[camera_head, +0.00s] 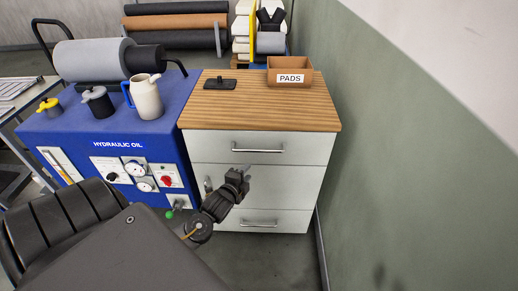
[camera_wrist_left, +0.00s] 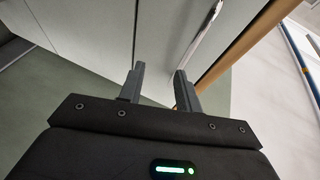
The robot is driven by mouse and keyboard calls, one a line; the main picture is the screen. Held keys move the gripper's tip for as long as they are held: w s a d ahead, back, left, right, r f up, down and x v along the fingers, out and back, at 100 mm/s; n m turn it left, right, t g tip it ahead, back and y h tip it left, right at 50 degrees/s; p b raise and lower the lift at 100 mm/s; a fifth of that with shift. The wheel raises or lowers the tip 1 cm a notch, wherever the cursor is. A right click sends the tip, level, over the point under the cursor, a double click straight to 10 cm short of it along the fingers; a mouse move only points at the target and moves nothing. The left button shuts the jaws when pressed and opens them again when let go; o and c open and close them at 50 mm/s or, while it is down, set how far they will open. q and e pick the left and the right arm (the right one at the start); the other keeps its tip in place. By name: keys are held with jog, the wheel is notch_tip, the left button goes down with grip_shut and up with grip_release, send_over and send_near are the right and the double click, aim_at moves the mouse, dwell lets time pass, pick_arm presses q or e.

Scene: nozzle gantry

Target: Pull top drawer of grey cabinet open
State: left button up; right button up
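The grey cabinet (camera_head: 314,180) has a wooden top and stands in the middle of the head view. Its top drawer (camera_head: 310,148) looks flush with the front, closed, with a horizontal silver bar handle (camera_head: 258,150). My left gripper (camera_head: 243,172) is in front of the cabinet, just below the left part of that handle. In the left wrist view the gripper (camera_wrist_left: 158,76) has its two fingers apart with nothing between them. The bar handle (camera_wrist_left: 208,35) shows beyond the fingertips, near the wooden top edge (camera_wrist_left: 250,38). My right gripper is not in view.
A blue hydraulic oil unit (camera_head: 118,143) stands left of the cabinet, with a jug (camera_head: 146,97) on top. A brown PADS bin (camera_head: 290,73) and a small black item (camera_head: 220,83) are on the cabinet top. The green wall (camera_head: 400,150) is close on the right.

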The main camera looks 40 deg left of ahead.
pick_arm(q)
jog(key=t, duration=0.1)
send_near(259, 151)
jog(key=shift+m, duration=0.3)
jog(key=x, duration=1)
jog(key=shift+w+a+f+p, duration=0.15)
jog(key=shift+w+f+p, duration=0.1)
jog(key=shift+p, duration=0.15)
jog(key=shift+c, duration=0.3)
grip_shut()
